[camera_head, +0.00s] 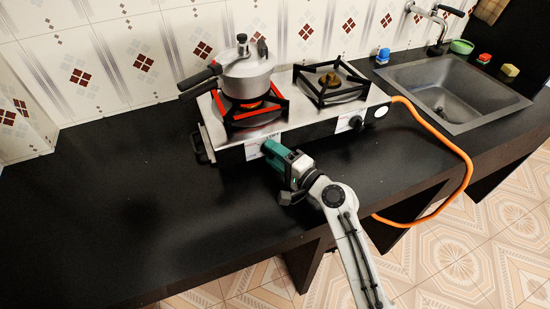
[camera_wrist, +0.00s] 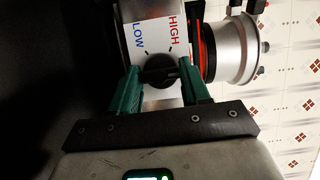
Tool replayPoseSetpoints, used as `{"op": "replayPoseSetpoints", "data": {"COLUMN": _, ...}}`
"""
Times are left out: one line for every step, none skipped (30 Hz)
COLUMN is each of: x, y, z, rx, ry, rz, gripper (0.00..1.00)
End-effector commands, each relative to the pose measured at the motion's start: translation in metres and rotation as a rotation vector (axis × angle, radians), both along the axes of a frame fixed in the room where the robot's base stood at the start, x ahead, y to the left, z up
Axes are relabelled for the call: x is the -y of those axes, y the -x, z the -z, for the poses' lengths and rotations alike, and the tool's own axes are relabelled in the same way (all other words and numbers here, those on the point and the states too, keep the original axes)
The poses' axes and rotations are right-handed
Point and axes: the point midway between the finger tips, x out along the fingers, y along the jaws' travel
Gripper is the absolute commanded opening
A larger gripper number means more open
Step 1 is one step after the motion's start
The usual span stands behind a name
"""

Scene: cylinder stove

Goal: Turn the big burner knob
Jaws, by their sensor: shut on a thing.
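The big burner knob (camera_wrist: 160,71) is black and round, on the stove's front panel, which carries LOW and HIGH labels in the wrist view. My gripper (camera_wrist: 161,86) has its two green fingers on either side of the knob, shut on it. In the head view my gripper (camera_head: 272,150) is at the front of the stove (camera_head: 228,145), below the left burner. The knob is hidden behind my gripper there. The left burner (camera_head: 250,108) glows red-orange under a pot.
A silver pressure cooker (camera_head: 247,78) stands on the left burner, its black handle (camera_head: 200,77) pointing left. The right burner (camera_head: 331,83) is empty, with a smaller knob (camera_head: 355,122) below it. An orange hose (camera_head: 440,139) runs right. The black counter (camera_head: 130,190) is clear at left.

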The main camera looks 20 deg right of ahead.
Motion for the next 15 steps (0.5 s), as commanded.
{"op": "replayPoseSetpoints", "data": {"x": 0.0009, "y": 0.0001, "z": 0.0021, "rx": 0.0, "ry": -0.012, "rz": 0.002, "gripper": 0.16}}
{"op": "replayPoseSetpoints", "data": {"x": 0.0008, "y": 0.0001, "z": 0.002, "rx": -0.001, "ry": -0.018, "rz": 0.002, "gripper": 0.16}}
{"op": "replayPoseSetpoints", "data": {"x": 0.0008, "y": 0.0001, "z": 0.0018, "rx": -0.001, "ry": -0.024, "rz": 0.002, "gripper": 0.16}}
{"op": "replayPoseSetpoints", "data": {"x": 0.0008, "y": 0.0001, "z": 0.0017, "rx": -0.001, "ry": -0.029, "rz": 0.002, "gripper": 0.16}}
{"op": "replayPoseSetpoints", "data": {"x": 0.0008, "y": 0.0001, "z": 0.0016, "rx": -0.001, "ry": -0.032, "rz": 0.002, "gripper": 0.16}}
{"op": "replayPoseSetpoints", "data": {"x": 0.0008, "y": 0.0001, "z": 0.0014, "rx": -0.002, "ry": -0.035, "rz": 0.002, "gripper": 0.16}}
{"op": "replayPoseSetpoints", "data": {"x": 0.0008, "y": 0.0001, "z": 0.0013, "rx": -0.001, "ry": -0.036, "rz": 0.002, "gripper": 0.16}}
{"op": "replayPoseSetpoints", "data": {"x": 0.0009, "y": 0.0001, "z": 0.0013, "rx": -0.002, "ry": -0.038, "rz": 0.003, "gripper": 0.16}}
{"op": "replayPoseSetpoints", "data": {"x": 0.0008, "y": 0.0001, "z": 0.0012, "rx": -0.002, "ry": -0.039, "rz": 0.003, "gripper": 0.16}}
{"op": "replayPoseSetpoints", "data": {"x": 0.0009, "y": 0.0001, "z": 0.0011, "rx": -0.001, "ry": -0.04, "rz": 0.003, "gripper": 0.16}}
{"op": "replayPoseSetpoints", "data": {"x": 0.0009, "y": 0.0001, "z": 0.0011, "rx": -0.001, "ry": -0.04, "rz": 0.003, "gripper": 0.16}}
{"op": "replayPoseSetpoints", "data": {"x": 0.001, "y": 0.0002, "z": 0.0011, "rx": -0.002, "ry": -0.039, "rz": 0.003, "gripper": 0.16}}
{"op": "replayPoseSetpoints", "data": {"x": 0.001, "y": 0.0002, "z": 0.0011, "rx": -0.002, "ry": -0.039, "rz": 0.003, "gripper": 0.16}}
{"op": "replayPoseSetpoints", "data": {"x": 0.001, "y": 0.0002, "z": 0.0011, "rx": -0.002, "ry": -0.039, "rz": 0.003, "gripper": 0.16}}
{"op": "replayPoseSetpoints", "data": {"x": 0.001, "y": 0.0002, "z": 0.0011, "rx": -0.002, "ry": -0.039, "rz": 0.003, "gripper": 0.16}}
